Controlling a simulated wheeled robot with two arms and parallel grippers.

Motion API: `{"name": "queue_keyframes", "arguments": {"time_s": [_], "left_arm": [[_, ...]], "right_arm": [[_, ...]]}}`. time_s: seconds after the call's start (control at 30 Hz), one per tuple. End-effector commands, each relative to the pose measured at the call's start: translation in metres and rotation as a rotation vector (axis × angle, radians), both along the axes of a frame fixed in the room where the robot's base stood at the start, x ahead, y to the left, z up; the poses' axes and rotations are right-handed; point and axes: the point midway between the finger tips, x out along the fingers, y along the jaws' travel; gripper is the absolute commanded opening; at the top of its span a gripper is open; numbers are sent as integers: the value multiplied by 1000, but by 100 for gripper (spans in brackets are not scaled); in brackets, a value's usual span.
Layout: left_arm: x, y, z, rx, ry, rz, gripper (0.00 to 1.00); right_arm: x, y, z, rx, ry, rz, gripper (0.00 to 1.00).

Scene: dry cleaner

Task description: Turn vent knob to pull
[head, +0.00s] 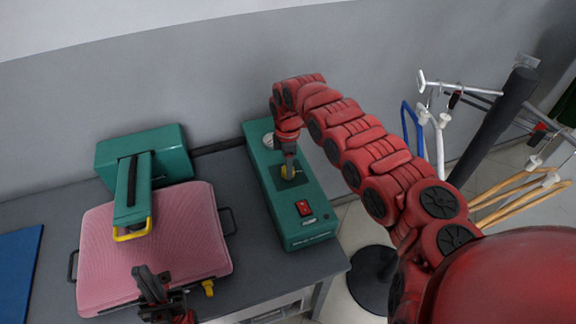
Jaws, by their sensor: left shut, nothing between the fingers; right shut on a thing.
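The green control box (262,165) stands on the grey table near the wall. The vent knob (289,177), with a bit of yellow showing, sits on a dark plate on its top face. My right gripper (289,172) reaches down from above and is shut on the knob, hiding most of it. The knob's pointing direction and any pull marking cannot be read. My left gripper (147,279) is shut and empty, low over the front of the pink pressing board.
A red switch (304,208) and a round gauge (268,141) are on the same box. The pink board (180,240) with a green press arm (132,190) fills the table's left. A blue mat (18,265) lies far left. A rack with hangers (500,205) stands right.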

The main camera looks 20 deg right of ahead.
Motion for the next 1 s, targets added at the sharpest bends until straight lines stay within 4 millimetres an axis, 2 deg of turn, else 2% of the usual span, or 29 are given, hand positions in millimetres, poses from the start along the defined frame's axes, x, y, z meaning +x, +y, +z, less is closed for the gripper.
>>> {"name": "queue_keyframes", "arguments": {"time_s": [0.6,1.0], "left_arm": [[0,0,16,0,0,0,0],[0,0,24,0,0,0,0]], "right_arm": [[0,0,2,0,-1,-551,0],[0,-1,2,0,-3,-744,0]]}}
